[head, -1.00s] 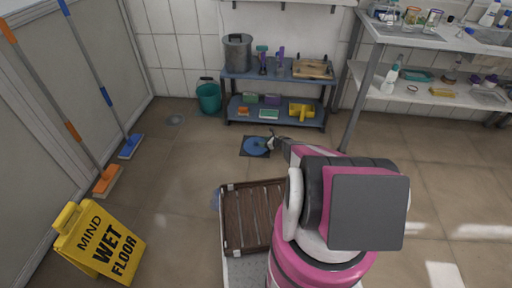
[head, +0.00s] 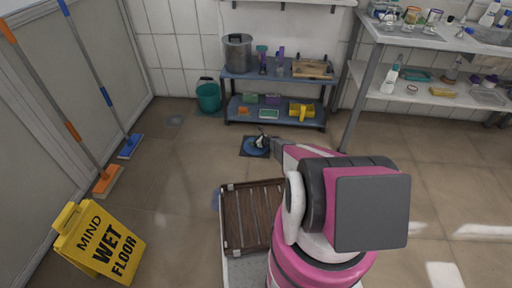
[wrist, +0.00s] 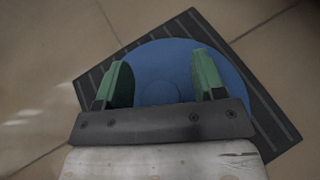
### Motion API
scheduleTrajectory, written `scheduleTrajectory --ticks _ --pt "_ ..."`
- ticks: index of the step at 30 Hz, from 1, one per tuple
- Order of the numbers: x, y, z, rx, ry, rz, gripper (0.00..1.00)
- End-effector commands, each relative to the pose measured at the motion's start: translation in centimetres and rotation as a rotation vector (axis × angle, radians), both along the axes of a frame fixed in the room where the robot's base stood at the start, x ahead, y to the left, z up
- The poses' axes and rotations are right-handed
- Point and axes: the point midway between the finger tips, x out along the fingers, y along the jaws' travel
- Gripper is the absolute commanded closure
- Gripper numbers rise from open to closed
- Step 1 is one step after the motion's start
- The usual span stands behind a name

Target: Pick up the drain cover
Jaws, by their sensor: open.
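The drain cover appears to be the round blue disc (head: 256,150) lying flat on a dark square slotted grate (head: 246,140) in the floor. In the wrist view the blue disc (wrist: 165,72) fills the space between and beyond the fingers, with the slotted grate (wrist: 272,122) showing around it. My gripper (head: 261,141) is over the disc in the head view. In the wrist view my gripper (wrist: 161,78) has its two green fingers spread apart with nothing held. Whether the fingertips touch the disc I cannot tell.
A brown slatted tray (head: 250,215) is beside my arm. A blue shelf (head: 275,118) with a pot and cleaning things stands behind the grate. A yellow wet floor sign (head: 98,243) is at lower left, and a teal bucket (head: 208,97) by the wall. Floor left of the grate is clear.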

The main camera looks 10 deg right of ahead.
Motion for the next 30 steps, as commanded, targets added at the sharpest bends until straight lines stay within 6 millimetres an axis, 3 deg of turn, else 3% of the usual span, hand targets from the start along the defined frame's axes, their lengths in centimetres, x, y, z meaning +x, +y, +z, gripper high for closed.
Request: scheduleTrajectory --ticks 1,2,7,19,25,30 --pt "0.0 0.0 0.0 0.0 0.0 0.0 0.37" --pt "0.0 0.0 0.0 0.0 0.0 0.0 0.43" --pt "0.0 0.0 0.0 0.0 0.0 0.0 0.99" --pt "-0.1 0.0 1.0 0.002 -0.001 0.0 1.0" --pt "-0.2 0.0 4.5 0.001 -0.003 -0.001 1.0" --pt "-2.3 3.2 6.7 0.001 0.0 0.003 1.0"
